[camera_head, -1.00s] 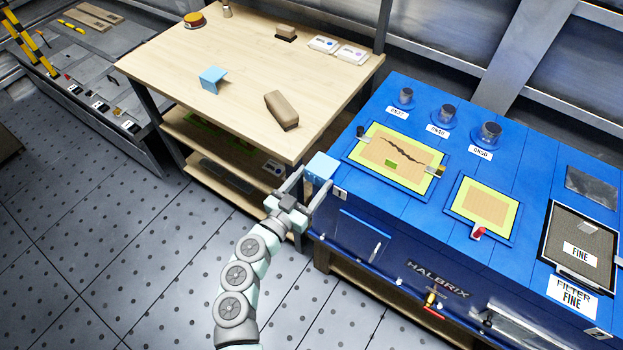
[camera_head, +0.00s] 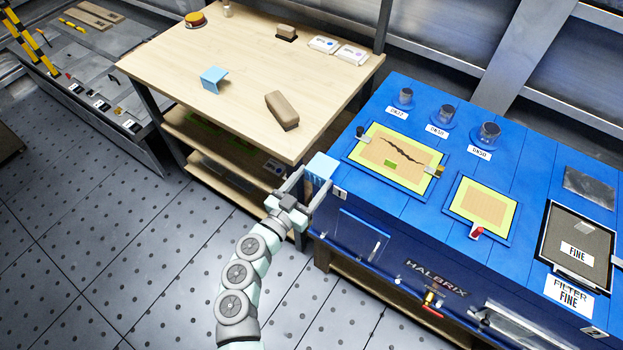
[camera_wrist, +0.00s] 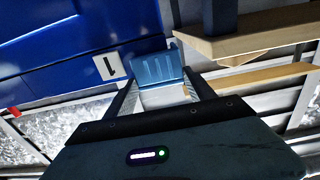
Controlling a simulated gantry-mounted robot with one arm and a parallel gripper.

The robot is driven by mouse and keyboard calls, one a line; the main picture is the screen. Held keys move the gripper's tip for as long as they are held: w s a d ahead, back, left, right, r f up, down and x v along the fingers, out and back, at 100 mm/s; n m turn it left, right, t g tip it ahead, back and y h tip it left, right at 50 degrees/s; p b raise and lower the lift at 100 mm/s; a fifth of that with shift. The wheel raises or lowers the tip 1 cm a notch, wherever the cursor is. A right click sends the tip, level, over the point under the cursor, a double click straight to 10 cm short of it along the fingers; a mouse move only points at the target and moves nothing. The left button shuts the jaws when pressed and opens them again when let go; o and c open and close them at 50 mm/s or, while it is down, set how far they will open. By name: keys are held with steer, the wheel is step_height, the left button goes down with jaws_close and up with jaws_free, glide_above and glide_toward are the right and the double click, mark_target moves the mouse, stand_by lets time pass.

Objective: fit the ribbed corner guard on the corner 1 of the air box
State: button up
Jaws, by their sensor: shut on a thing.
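The ribbed corner guard (camera_head: 320,170) is a light blue piece with ribs on one face. My gripper (camera_head: 306,190) is shut on it and holds it at the near left corner of the blue air box (camera_head: 375,210). In the wrist view the guard (camera_wrist: 158,68) sits between my fingers (camera_wrist: 160,98), its ribs facing me. The label "1" (camera_wrist: 109,67) is on the box just left of the guard, and it also shows in the head view (camera_head: 341,192). The guard is at or against the corner; whether it is fully seated I cannot tell.
A wooden workbench (camera_head: 190,60) stands left of the box, close to the guard. On it lie another light blue corner piece (camera_head: 213,79) and a brown block (camera_head: 282,110). The box top carries framed panels and capped ports.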

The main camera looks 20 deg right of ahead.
steer(key=shift+d+f+p, duration=0.1)
steer(key=shift+f+p, duration=0.35)
steer(key=shift+f, duration=0.2)
stand_by(2.1)
steer(key=o, duration=1.6)
steer(key=shift+w+r, duration=0.1)
steer(key=shift+c, duration=0.2)
steer(key=shift+r, duration=0.1)
steer(key=p+v, duration=0.2)
steer(key=v, duration=0.9)
steer(key=shift+w, duration=0.1)
